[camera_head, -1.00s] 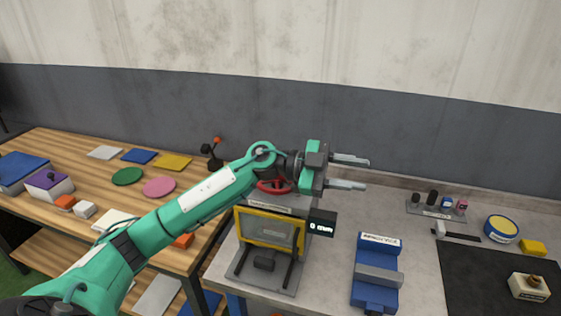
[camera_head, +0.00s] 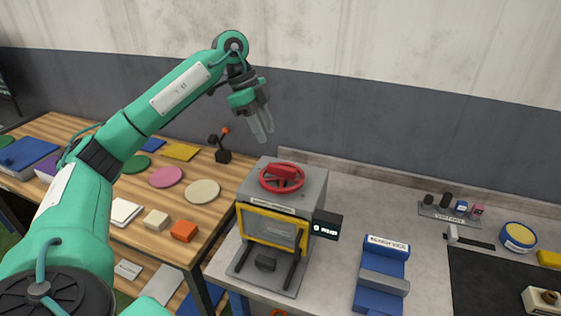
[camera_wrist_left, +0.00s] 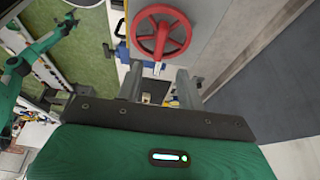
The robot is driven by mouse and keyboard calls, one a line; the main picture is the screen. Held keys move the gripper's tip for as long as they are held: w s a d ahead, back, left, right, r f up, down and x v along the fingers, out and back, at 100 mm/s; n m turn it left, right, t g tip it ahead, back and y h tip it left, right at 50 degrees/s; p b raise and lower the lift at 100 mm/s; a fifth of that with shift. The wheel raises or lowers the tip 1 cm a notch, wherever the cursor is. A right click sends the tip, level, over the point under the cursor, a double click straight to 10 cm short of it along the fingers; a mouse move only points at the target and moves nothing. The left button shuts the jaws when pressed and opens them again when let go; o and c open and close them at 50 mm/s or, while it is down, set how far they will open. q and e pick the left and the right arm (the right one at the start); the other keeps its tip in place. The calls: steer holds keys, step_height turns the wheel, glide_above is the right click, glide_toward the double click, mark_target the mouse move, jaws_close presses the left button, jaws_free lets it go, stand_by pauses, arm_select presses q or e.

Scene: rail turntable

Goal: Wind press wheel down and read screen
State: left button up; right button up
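The red press wheel (camera_head: 281,178) lies flat on top of the grey press (camera_head: 318,190), with a red block at its hub. The press has a yellow-framed window (camera_head: 272,232) in front. A small black screen (camera_head: 326,226) on its right side shows what looks like "0 mm" in white. My left gripper (camera_head: 262,125) is above and left of the wheel, fingers pointing down, apart from it. In the left wrist view the wheel (camera_wrist_left: 160,32) shows beyond the two fingers (camera_wrist_left: 158,82), which are spread apart with nothing between them. My right gripper is not in view.
A blue vice (camera_head: 383,277) stands right of the press on the grey bench. A hammer (camera_head: 468,238), black mat and yellow-topped tin (camera_head: 518,237) lie farther right. The wooden table (camera_head: 205,222) at left holds coloured discs and blocks.

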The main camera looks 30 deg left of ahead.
mark_target(281, 166)
arm_select(q)
steer(key=p+x, duration=0.2)
steer(key=x, duration=0.7)
steer(key=shift+d+f, duration=0.2)
steer(key=shift+w+d+f+p, duration=0.1)
steer(key=shift+d+f+p, duration=0.2)
steer(key=shift+f, duration=0.3)
jaws_close()
